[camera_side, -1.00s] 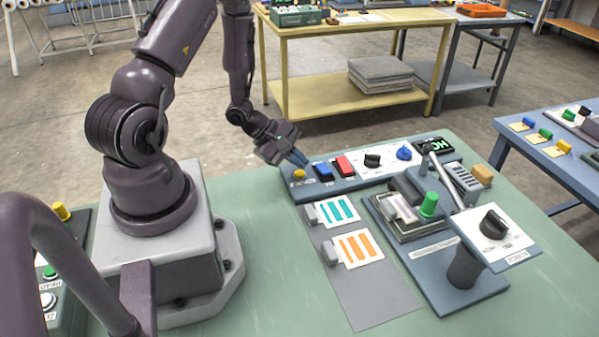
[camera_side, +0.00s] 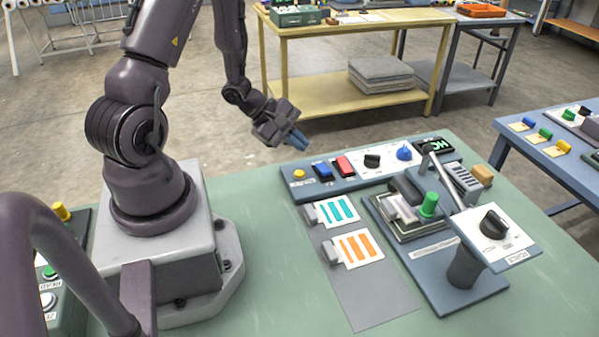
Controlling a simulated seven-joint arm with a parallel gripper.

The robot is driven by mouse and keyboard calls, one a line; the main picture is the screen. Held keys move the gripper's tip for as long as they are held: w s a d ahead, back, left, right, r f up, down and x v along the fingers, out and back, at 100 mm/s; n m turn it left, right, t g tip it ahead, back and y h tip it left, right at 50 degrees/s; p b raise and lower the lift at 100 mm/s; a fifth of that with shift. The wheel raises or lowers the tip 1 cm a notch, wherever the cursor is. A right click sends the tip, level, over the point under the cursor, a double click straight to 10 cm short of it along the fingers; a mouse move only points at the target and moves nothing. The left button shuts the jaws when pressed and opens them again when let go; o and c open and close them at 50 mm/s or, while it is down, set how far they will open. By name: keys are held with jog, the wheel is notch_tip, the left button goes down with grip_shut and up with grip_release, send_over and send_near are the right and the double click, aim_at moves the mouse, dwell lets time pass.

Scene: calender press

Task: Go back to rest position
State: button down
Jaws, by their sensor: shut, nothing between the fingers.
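My gripper (camera_side: 300,141) is shut and empty. Its blue fingertips hang in the air just above and behind the left end of the control panel (camera_side: 326,187), apart from it. On the panel are a yellow button (camera_side: 299,174), a blue switch (camera_side: 322,171), a red switch (camera_side: 345,165), a black knob (camera_side: 372,160) and a blue knob (camera_side: 404,152). The yellow button is fully in view below and left of the fingertips. The press (camera_side: 405,215) with a green knob (camera_side: 429,204) stands to the right of the gripper.
Two striped cards, teal (camera_side: 338,210) and orange (camera_side: 359,248), lie on a grey mat (camera_side: 370,296). A dial plate (camera_side: 497,238) stands on a post at right. A yellow bench (camera_side: 350,30) is behind.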

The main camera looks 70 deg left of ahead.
dwell(0.3)
jog(key=s+d+r+m+g+y, duration=0.1)
jog(key=s+d+r+m, duration=0.2)
jog(key=d+r+m, duration=0.2)
jog(key=s+d+r+m+g+y, duration=0.1)
jog(key=s+d+r+m, duration=0.2)
jog(key=r+m, duration=0.6)
jog(key=s+d+r+m+y, duration=0.1)
jog(key=s+d+r+m, duration=0.2)
jog(key=d+r+m, duration=0.5)
notch_tip(320, 180, up, 4)
jog(key=shift+f+g+y, duration=0.25)
jog(key=shift+g+y, duration=0.15)
